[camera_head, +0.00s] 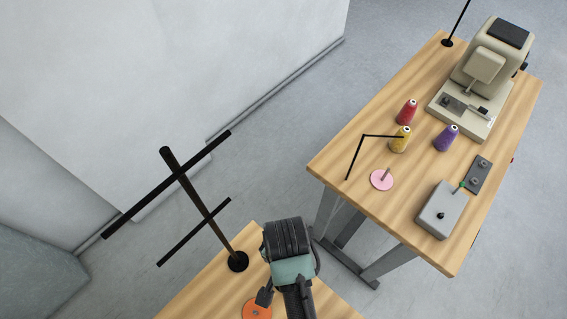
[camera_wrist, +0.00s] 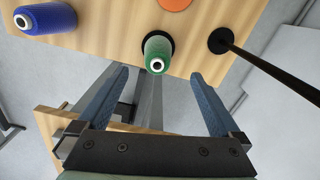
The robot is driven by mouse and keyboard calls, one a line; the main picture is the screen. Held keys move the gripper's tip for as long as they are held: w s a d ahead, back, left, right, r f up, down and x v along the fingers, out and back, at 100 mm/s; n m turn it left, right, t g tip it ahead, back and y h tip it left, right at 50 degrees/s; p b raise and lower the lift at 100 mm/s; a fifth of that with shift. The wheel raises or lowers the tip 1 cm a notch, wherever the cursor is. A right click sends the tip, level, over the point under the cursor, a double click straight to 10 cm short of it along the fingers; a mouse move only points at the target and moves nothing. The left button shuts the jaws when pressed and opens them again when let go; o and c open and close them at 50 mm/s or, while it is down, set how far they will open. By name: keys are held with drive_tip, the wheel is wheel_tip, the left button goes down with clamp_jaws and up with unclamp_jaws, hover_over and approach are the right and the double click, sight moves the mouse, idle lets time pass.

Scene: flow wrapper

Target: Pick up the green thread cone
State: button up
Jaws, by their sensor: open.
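The green thread cone (camera_wrist: 158,50) shows in the wrist view, standing on a dark round base near the edge of a wooden table (camera_wrist: 110,25). Its tip points toward the camera. My gripper (camera_wrist: 160,80) is open, with one blue finger to each side and below the cone in the picture. Nothing is between the fingers that I can tell is held. In the head view my gripper (camera_head: 265,297) is partly hidden by my wrist over the near table, and the green cone does not show there.
In the wrist view a blue cone (camera_wrist: 48,18) stands left, and a black pole (camera_wrist: 265,62) rises right. In the head view a black thread stand (camera_head: 205,210) is left of my arm. A farther table holds red (camera_head: 406,112), yellow (camera_head: 400,140) and purple (camera_head: 446,138) cones and a sewing machine (camera_head: 475,85).

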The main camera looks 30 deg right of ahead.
drive_tip(key=f, duration=0.4)
drive_tip(key=shift+s+f, duration=0.2)
drive_tip(key=shift+f, duration=0.1)
drive_tip(key=shift+w+d+f, duration=0.1)
drive_tip(key=shift+f, duration=1.4)
drive_tip(key=shift+d+f, duration=0.1)
drive_tip(key=shift+f, duration=1.4)
drive_tip(key=shift+c, duration=0.2)
drive_tip(key=c, duration=1.4)
drive_tip(key=shift+c, duration=0.6)
drive_tip(key=shift+r, duration=0.15)
